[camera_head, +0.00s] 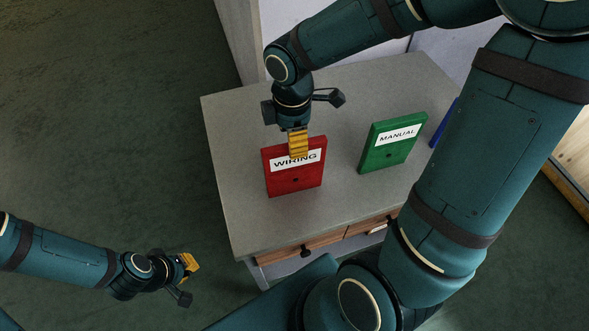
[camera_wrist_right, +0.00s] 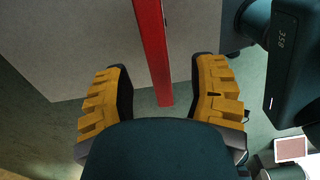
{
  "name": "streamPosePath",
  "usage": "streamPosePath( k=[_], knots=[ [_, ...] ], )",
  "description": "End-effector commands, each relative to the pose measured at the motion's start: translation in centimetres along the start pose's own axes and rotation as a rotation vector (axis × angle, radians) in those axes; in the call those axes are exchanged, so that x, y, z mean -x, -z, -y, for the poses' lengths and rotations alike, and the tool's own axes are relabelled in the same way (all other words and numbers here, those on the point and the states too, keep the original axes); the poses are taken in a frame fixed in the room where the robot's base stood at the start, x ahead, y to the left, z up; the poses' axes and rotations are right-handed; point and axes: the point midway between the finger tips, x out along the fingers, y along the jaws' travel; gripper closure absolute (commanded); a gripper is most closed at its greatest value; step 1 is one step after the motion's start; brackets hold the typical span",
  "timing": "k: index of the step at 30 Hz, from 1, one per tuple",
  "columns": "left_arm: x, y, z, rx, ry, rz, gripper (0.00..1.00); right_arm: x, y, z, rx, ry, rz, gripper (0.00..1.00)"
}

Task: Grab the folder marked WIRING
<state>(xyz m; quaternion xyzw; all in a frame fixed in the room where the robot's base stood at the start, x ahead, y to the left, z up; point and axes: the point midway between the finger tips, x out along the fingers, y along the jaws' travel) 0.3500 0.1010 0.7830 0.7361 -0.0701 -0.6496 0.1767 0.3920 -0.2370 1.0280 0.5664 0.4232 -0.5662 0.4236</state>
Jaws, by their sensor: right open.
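The red folder marked WIRING (camera_head: 295,180) stands upright on the grey cabinet top, its white label facing the head camera. My right gripper (camera_head: 299,143) is at the folder's top edge, its yellow fingers covering part of the label. In the right wrist view my right gripper (camera_wrist_right: 160,92) is open. The red folder (camera_wrist_right: 153,45) shows there as a narrow strip in the gap between the fingers, touching neither visibly. My left gripper (camera_head: 190,264) is low at the left, away from the cabinet; its finger opening is unclear.
A green folder marked MANUAL (camera_head: 391,146) stands to the right on the cabinet top (camera_head: 235,130). A blue object (camera_head: 442,125) beyond it is partly hidden by my arm. Drawers with dark knobs (camera_head: 306,251) are in the cabinet front. The top left of the folder is clear.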

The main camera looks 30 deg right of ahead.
Motion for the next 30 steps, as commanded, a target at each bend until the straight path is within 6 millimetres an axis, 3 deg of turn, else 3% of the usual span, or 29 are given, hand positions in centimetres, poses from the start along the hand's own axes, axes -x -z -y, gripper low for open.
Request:
streamPosePath(
  k=[10, 20, 21, 24, 26, 30],
  knots=[
    [-1.4, -0.6, 0.5, -0.004, -0.001, 0.012, 1.00, -4.6, -0.5, -0.1, -0.001, 0.003, 0.001, 0.43],
    [-1.4, -0.7, 0.5, -0.004, -0.002, 0.014, 1.00, -5.1, -0.5, -0.1, -0.001, 0.000, 0.000, 0.43],
    [-1.4, -0.7, 0.5, -0.004, -0.002, 0.014, 1.00, -5.1, -0.5, -0.1, -0.001, 0.000, 0.000, 0.47],
    [-1.4, -0.7, 0.5, -0.004, -0.002, 0.014, 1.00, -5.1, -0.5, -0.1, -0.001, 0.000, 0.000, 0.82],
    [-1.4, -0.7, 0.5, -0.004, -0.002, 0.014, 1.00, -5.1, -0.5, -0.1, -0.001, 0.000, 0.000, 1.00],
    [-1.4, -0.6, 0.5, -0.004, -0.001, 0.014, 1.00, -5.1, -0.5, -0.1, -0.001, 0.000, 0.000, 1.00]
  ],
)
